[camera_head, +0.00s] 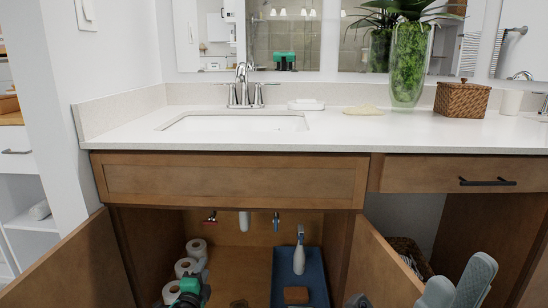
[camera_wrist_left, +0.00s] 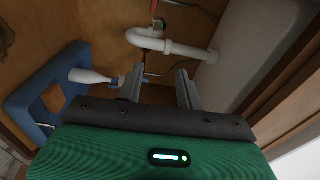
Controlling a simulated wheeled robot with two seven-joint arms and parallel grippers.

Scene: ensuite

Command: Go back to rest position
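My left gripper (camera_head: 190,290) shows as a green body at the bottom of the head view, in front of the open cabinet under the sink. In the left wrist view its two fingers (camera_wrist_left: 160,85) are apart, with nothing between them. A small dark part at the bottom edge of the head view, by the right door, may belong to my right gripper (camera_head: 358,300); its fingers cannot be made out.
The left door (camera_head: 75,268) and right door (camera_head: 375,265) stand open. Toilet rolls (camera_head: 186,266) and a blue tray (camera_head: 318,262) with a spray bottle (camera_head: 299,258) are inside. A white drain pipe (camera_wrist_left: 180,47) hangs above the left gripper. Two grey rounded pieces (camera_head: 477,282) stand at lower right.

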